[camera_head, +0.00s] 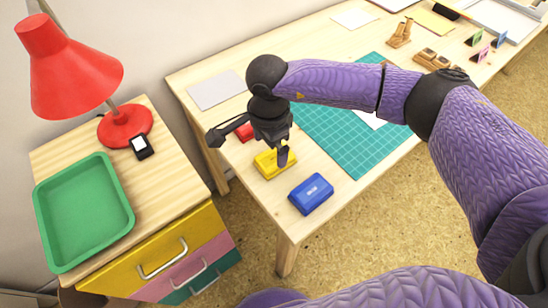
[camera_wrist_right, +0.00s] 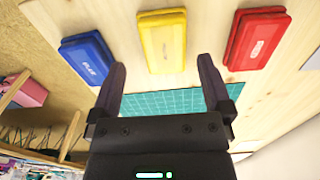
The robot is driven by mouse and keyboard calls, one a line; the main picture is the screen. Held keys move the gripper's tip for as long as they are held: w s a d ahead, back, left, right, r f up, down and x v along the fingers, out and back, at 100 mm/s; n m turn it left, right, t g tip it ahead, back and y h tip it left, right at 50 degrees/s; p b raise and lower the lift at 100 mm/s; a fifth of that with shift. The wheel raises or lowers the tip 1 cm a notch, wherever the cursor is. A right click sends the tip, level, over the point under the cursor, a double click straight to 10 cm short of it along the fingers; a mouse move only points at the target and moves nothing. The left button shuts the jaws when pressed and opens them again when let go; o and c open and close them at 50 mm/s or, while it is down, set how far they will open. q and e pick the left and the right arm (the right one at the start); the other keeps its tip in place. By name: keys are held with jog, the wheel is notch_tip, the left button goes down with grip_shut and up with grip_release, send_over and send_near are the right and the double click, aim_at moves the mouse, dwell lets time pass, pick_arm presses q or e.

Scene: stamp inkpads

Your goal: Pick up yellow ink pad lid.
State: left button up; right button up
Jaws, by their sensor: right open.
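The yellow ink pad (camera_head: 268,164) sits on the wooden table, between the blue and red pads. Its lid looks closed on it. In the right wrist view the yellow lid (camera_wrist_right: 163,42) lies ahead of the fingers, in line with the gap between them. My right gripper (camera_head: 282,156) is over the yellow pad in the head view and hides part of it. In the wrist view its two fingers (camera_wrist_right: 165,88) are spread apart with nothing between them. Whether a finger touches the pad I cannot tell. My left gripper is not in view.
The blue ink pad (camera_head: 311,194) is near the table's front edge, and the red ink pad (camera_head: 244,132) is behind the yellow one. A green cutting mat (camera_head: 345,140) lies to the right. A drawer cabinet with a green tray (camera_head: 126,215) and red lamp (camera_head: 75,72) stands left.

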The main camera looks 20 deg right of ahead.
aim_at(268, 161)
jog(key=f+b, duration=0.1)
jog(key=f, duration=0.4)
jog(key=shift+w+a+b, duration=0.1)
jog(key=shift+a+b, duration=0.1)
jog(key=shift+b, duration=0.2)
jog(key=shift+r, duration=0.1)
jog(key=shift+c, duration=0.9)
jog(key=c, duration=1)
jog(key=shift+c, duration=0.2)
jog(key=r+p, duration=0.1)
jog(key=r, duration=0.2)
jog(key=r+p, duration=0.3)
jog(key=r, duration=0.2)
jog(key=shift+w+a+r+p, duration=0.1)
jog(key=shift+a+r+p, duration=0.15)
jog(key=shift+r+p, duration=0.15)
jog(key=shift+d+f, duration=0.1)
jog(key=shift+f, duration=0.4)
jog(key=shift+d+f, duration=0.1)
jog(key=shift+f, duration=0.25)
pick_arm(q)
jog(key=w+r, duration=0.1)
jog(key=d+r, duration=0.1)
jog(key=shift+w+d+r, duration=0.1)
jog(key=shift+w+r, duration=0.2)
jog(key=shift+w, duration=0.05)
pick_arm(e)
jog(key=shift+f, duration=0.1)
